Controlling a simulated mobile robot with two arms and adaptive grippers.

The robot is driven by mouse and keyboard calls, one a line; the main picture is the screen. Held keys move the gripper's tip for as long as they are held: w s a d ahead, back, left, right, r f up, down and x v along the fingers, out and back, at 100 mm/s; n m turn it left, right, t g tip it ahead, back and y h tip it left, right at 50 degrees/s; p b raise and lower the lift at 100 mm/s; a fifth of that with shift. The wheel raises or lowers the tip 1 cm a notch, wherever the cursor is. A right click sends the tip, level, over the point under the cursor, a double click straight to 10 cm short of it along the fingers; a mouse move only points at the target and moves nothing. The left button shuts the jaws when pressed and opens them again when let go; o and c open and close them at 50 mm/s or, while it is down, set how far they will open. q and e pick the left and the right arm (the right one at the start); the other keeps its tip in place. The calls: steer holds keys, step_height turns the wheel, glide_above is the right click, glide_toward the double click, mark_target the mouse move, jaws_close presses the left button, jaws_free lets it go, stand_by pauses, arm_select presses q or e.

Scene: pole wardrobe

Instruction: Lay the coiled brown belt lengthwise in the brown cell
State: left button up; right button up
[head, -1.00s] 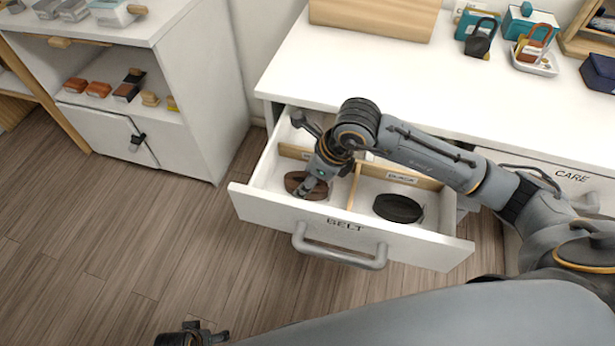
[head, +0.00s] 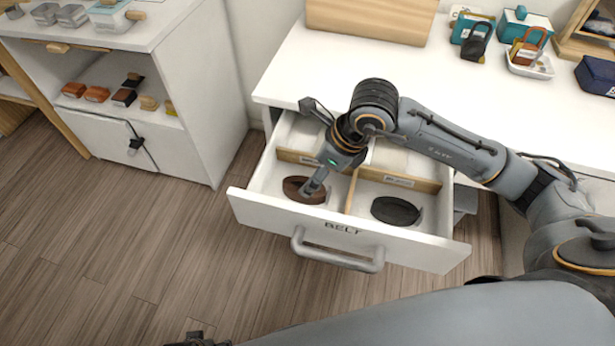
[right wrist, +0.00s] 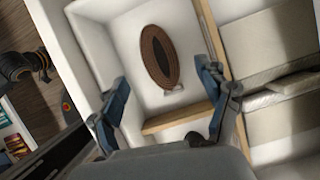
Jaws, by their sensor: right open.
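The coiled brown belt (head: 304,190) lies as an oval on the floor of the front left cell (head: 273,178) of the open drawer (head: 345,236). In the right wrist view the belt (right wrist: 159,57) lies clear of the cell walls, its long axis roughly along the long wooden divider. My right gripper (head: 309,147) is open above this cell; one finger hides part of the belt in the head view. In the right wrist view my right gripper (right wrist: 162,75) has its fingers apart with nothing between them. My left gripper (head: 195,338) barely shows at the bottom edge; its jaws are unclear.
A black coiled belt (head: 396,210) lies in the front right cell. Wooden dividers (head: 351,190) separate the cells. The drawer handle (head: 337,258) sticks out in front. The white counter top (head: 455,105) overhangs the drawer's back. A white shelf unit (head: 180,115) stands at left.

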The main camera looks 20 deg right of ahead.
arm_select(q)
steer(key=shift+s+f, duration=0.3)
steer(key=shift+f, duration=0.25)
steer(key=shift+s+f, duration=0.3)
steer(key=shift+f, duration=0.2)
arm_select(e)
steer(key=v, duration=0.6)
arm_select(q)
steer(key=shift+p, duration=0.35)
arm_select(e)
steer(key=shift+r, duration=0.2)
